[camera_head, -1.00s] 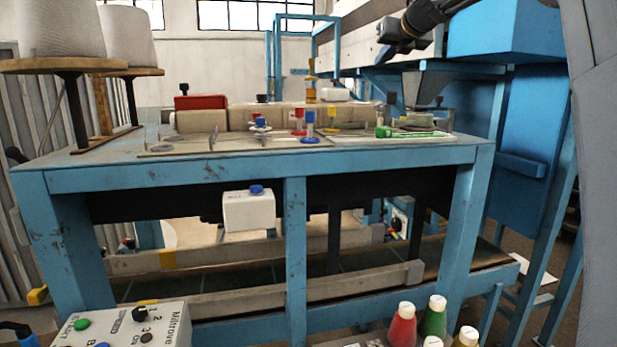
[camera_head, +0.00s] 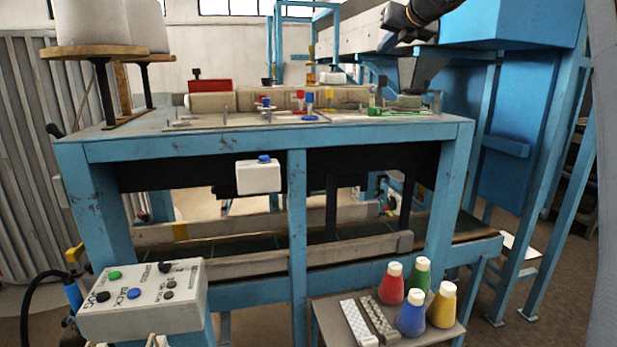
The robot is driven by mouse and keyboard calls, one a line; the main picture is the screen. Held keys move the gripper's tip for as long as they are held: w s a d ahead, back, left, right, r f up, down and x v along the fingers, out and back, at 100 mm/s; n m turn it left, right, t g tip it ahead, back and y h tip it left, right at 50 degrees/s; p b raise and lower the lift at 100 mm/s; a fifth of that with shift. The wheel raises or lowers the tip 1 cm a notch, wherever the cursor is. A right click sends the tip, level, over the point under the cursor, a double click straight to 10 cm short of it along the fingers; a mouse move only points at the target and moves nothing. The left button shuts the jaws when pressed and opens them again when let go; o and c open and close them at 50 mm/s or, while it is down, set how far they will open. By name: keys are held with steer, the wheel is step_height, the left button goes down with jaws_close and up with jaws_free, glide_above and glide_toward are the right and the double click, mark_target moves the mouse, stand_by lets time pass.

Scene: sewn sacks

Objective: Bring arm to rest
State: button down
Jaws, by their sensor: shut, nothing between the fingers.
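My gripper (camera_head: 391,27) shows at the top right of the head view, dark with a lighter part near its end. It is shut and empty, in the air in front of the pale beam and above the grey hopper, touching nothing that I can see. A dark wrist part leads up out of the picture. A grey part of my own arm stands along the right edge.
A blue workbench (camera_head: 270,147) with small coloured parts fills the middle. A control box (camera_head: 140,300) stands at lower left. A low stand (camera_head: 335,325) holds several coloured bottles. A blue cabinet (camera_head: 515,110) stands right. Floor shows at lower right.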

steer(key=s+f+m+g+h, duration=0.1)
steer(key=s+f+m, duration=0.4)
steer(key=f+m, duration=0.35)
steer(key=s+d+f+m+h, duration=0.1)
steer(key=s+f+m, duration=0.3)
steer(key=f+m, duration=0.45)
steer(key=s+f+m+g+h, duration=0.1)
steer(key=s+f+m, duration=0.45)
steer(key=f, duration=0.45)
steer(key=s+a+f+m+g, duration=0.1)
steer(key=s+f+m+g, duration=0.45)
steer(key=s+f, duration=0.75)
steer(key=s+a+f+m+g, duration=0.25)
steer(key=s+f+m, duration=0.6)
steer(key=s, duration=0.75)
step_height(320, 180, down, 14)
steer(key=g+b, duration=0.1)
steer(key=b, duration=1)
steer(key=shift+d+g, duration=0.3)
steer(key=shift+g, duration=0.1)
